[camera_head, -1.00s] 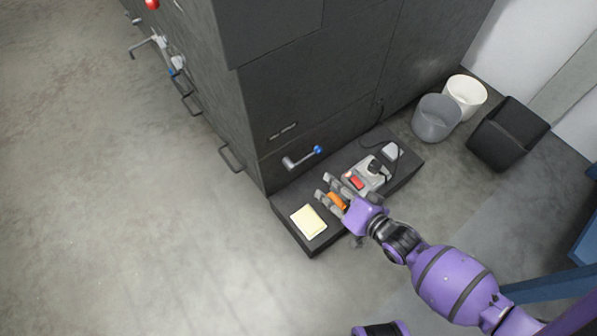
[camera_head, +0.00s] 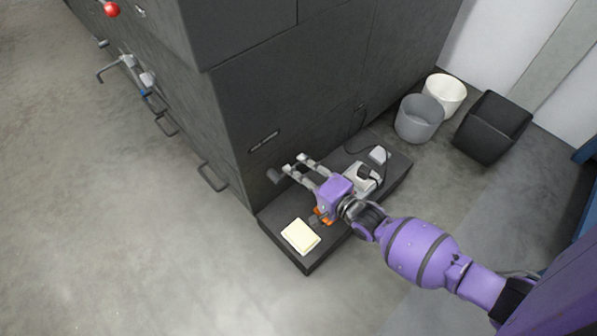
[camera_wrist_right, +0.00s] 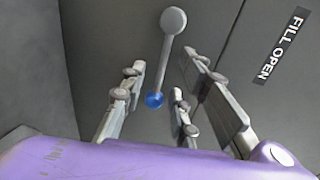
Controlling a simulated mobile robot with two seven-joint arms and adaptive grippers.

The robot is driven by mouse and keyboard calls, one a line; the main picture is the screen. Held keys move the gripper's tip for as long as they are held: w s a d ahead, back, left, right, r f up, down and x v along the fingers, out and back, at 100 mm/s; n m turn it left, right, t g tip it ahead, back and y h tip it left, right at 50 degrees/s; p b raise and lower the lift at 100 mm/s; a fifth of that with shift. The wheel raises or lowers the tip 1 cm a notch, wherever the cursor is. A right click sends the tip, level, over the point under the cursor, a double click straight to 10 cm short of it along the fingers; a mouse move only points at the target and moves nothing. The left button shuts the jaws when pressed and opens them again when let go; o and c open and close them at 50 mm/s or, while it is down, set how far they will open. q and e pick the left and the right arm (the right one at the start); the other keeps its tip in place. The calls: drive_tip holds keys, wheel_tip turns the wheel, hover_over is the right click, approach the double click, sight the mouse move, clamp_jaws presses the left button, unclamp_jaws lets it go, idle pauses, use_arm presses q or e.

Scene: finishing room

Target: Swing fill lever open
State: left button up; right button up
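The fill lever shows in the right wrist view, with a round grey hub, a straight grey arm (camera_wrist_right: 164,60) and a blue knob (camera_wrist_right: 154,100) at the arm's near end. It is mounted on the dark cabinet face beside a "FILL OPEN" label (camera_wrist_right: 281,48). My right gripper (camera_head: 295,163) is open, with its fingers pointing at the cabinet. In the wrist view the knob lies between the spread fingers, with gaps on both sides. In the head view the fingers hide the knob. My left gripper is not in view.
A dark low platform (camera_head: 298,259) in front of the cabinet bears a yellow pad (camera_head: 300,236), an orange object (camera_head: 325,215) and a white-grey device (camera_head: 363,181). Grey (camera_head: 418,119), white (camera_head: 445,92) and black (camera_head: 493,127) bins stand to the right. Open floor lies left.

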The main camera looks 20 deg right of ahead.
drive_tip(key=shift+w+a, duration=0.1)
drive_tip(key=shift+w, duration=0.15)
clamp_jaws()
drive_tip(key=shift+f, duration=0.1)
drive_tip(key=shift+s, duration=0.1)
idle(0.3)
drive_tip(key=shift+n+p, duration=0.4)
drive_tip(key=shift+p, duration=0.2)
idle(0.3)
